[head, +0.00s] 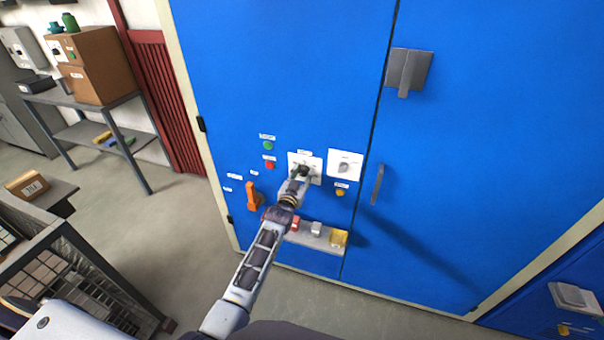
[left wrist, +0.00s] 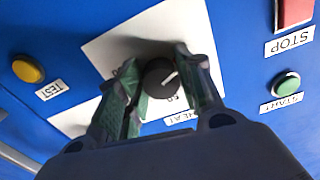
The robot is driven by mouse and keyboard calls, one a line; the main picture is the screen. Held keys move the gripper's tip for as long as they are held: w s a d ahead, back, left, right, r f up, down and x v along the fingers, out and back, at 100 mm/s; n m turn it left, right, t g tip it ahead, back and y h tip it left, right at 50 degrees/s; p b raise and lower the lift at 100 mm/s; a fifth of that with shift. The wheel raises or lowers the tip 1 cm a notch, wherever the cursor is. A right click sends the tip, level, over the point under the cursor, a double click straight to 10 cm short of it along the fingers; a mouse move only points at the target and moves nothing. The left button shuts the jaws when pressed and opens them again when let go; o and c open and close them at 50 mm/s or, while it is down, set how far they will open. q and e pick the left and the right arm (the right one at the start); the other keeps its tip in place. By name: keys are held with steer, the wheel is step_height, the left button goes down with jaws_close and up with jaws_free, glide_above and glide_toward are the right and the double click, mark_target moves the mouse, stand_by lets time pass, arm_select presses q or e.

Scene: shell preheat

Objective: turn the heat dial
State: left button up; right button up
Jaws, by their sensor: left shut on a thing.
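The heat dial (left wrist: 158,80) is a round black knob with a white pointer line, on a white plate (head: 316,163) on the blue cabinet door. A label reading HEAT shows beside it in the left wrist view, partly covered by a finger. My left gripper (head: 302,172) is at the dial, its green-padded fingers on either side of the knob, shut on it. In the left wrist view the pointer is tilted toward the upper right. In the head view the gripper hides most of the dial. My right gripper is not in view.
A second white plate with a dial (head: 345,163) sits just right. A green button (head: 268,145), a red button (head: 269,164), a yellow button (head: 340,192) and an orange handle (head: 253,196) are nearby. A shelf (head: 318,239) with small blocks juts out below. A door handle (head: 377,184) stands at right.

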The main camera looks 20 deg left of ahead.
arm_select(q)
steer(key=shift+f+n, duration=0.1)
steer(key=shift+n, duration=0.5)
steer(key=shift+f, duration=0.1)
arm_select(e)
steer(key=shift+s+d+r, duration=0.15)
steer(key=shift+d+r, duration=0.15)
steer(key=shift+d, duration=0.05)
arm_select(q)
steer(key=o, duration=1)
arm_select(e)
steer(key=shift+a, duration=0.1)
arm_select(q)
steer(key=shift+s, duration=0.75)
steer(key=shift+s+a, duration=0.2)
steer(key=shift+s, duration=5.1)
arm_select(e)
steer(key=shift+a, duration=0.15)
